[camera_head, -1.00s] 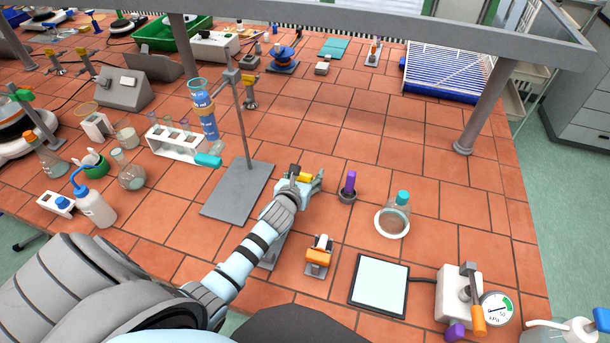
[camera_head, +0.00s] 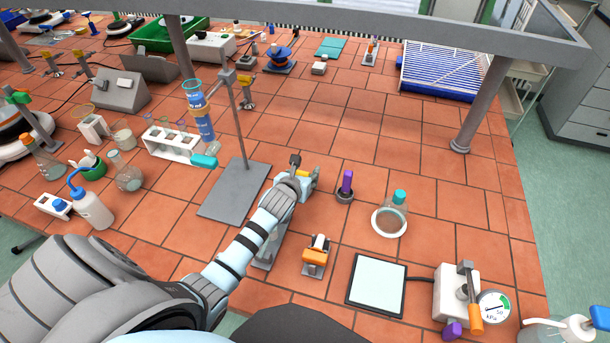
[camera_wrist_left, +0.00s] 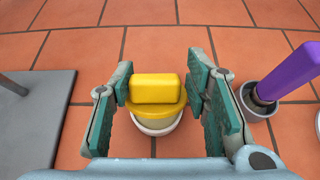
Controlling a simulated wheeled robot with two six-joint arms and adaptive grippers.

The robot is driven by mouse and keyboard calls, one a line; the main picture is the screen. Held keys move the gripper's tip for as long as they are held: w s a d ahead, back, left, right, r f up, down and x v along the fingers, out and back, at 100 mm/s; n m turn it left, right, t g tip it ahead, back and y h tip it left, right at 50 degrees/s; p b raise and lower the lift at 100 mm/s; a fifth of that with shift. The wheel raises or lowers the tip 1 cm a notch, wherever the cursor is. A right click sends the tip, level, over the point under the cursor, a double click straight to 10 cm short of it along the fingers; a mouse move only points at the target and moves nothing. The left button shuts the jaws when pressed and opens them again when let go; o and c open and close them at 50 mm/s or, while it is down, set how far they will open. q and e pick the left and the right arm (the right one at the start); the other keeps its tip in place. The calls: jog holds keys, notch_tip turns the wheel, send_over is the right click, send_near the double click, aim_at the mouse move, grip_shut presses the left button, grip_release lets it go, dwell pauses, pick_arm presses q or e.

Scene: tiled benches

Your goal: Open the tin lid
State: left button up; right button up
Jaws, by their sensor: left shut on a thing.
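The tin's yellow lid (camera_wrist_left: 158,106) has a block-shaped yellow handle (camera_wrist_left: 155,87). It is in the middle of the left wrist view, over a pale round tin (camera_wrist_left: 156,127) with a white rim. My left gripper (camera_wrist_left: 160,90) has its green-padded fingers on both sides of the handle and is shut on it. I cannot tell whether the lid touches the tin. In the head view my left gripper (camera_head: 307,175) hides most of the lid and tin; only a bit of yellow shows. My right gripper is not in view.
A purple-handled item in a dark ring (camera_head: 345,188) stands close right of the gripper. A grey stand plate (camera_head: 235,192) with a rod lies to the left. An orange-topped device (camera_head: 316,257), a flask (camera_head: 392,216) and a square pad (camera_head: 377,283) are nearby. Tiles behind are clear.

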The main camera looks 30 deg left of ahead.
pick_arm(q)
jog(key=g, duration=0.1)
jog(key=w+r+g, duration=0.1)
jog(key=shift+w+a+g+h, duration=0.15)
jog(key=shift+a+g+h, duration=0.2)
jog(key=shift+g+h, duration=0.05)
jog(key=shift+w+a+g+h, duration=0.15)
jog(key=shift+w+g, duration=0.1)
jog(key=shift+g, duration=0.35)
jog(key=shift+w+a+g+h, duration=0.15)
jog(key=shift+w+g, duration=0.1)
jog(key=shift+g, duration=0.35)
jog(key=shift+d, duration=0.1)
jog(key=o, duration=0.9)
jog(key=shift+c, duration=0.2)
jog(key=shift+o, duration=0.7)
jog(key=shift+a, duration=0.2)
jog(key=shift+s+d+r, duration=0.1)
jog(key=shift+d+r, duration=0.05)
jog(key=shift+r, duration=0.05)
jog(key=v, duration=1.1)
jog(key=shift+r, duration=0.25)
